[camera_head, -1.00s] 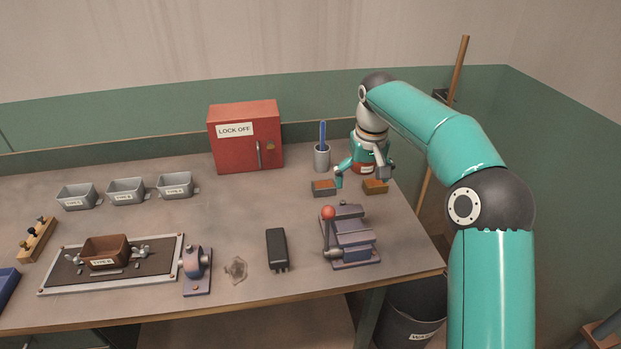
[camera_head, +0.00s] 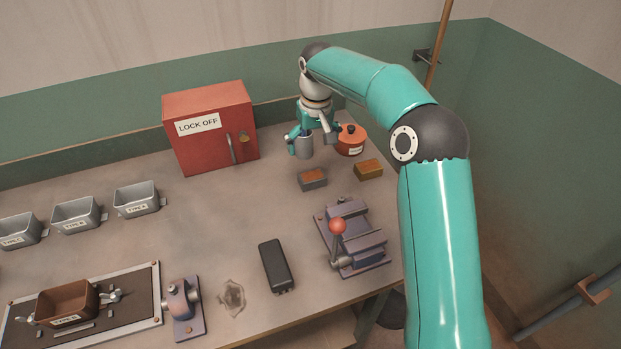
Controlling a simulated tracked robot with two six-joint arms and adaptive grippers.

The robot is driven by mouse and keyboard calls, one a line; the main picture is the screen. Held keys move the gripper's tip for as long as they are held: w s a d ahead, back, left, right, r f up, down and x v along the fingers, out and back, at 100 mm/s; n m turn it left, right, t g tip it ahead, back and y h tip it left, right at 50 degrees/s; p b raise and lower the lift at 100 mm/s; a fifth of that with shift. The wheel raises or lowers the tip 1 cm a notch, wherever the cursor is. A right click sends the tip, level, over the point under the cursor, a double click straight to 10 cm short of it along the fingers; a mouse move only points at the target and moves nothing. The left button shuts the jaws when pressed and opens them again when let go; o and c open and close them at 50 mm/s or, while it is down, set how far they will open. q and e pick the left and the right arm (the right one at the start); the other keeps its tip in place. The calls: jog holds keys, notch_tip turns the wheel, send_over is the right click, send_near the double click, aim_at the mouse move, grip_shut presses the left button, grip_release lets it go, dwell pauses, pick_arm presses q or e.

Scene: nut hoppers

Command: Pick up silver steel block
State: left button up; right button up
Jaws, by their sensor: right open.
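The silver steel block (camera_head: 313,181) lies on the bench, a small grey block with a brownish top face. A brass-coloured block (camera_head: 369,169) lies to its right, apart from it. My right gripper (camera_head: 313,147) is open and empty, its fingers pointing down. In the picture it shows just above and behind the steel block, in front of the grey pen cup, and touches neither block that I can see. Its exact height over the bench is hard to tell. My left gripper is not in view.
An orange-red lidded pot (camera_head: 351,141) stands right of the gripper, a grey cup (camera_head: 304,147) partly hidden at it. A red lock-off box (camera_head: 212,128) stands left. A vise (camera_head: 352,240) with a red-knobbed lever and a black block (camera_head: 275,265) are nearer. Bench left of the blocks is clear.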

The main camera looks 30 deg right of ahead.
send_over(312, 175)
notch_tip(312, 175, down, 6)
jog(key=shift+a+f, duration=0.1)
jog(key=shift+f, duration=0.15)
notch_tip(312, 175, down, 4)
jog(key=shift+s+f+p, duration=0.1)
jog(key=shift+f+p, duration=0.15)
jog(key=shift+p, duration=0.85)
jog(key=shift+f, duration=0.45)
jog(key=c, duration=1.6)
jog(key=shift+c, duration=0.7)
jog(key=shift+r, duration=0.25)
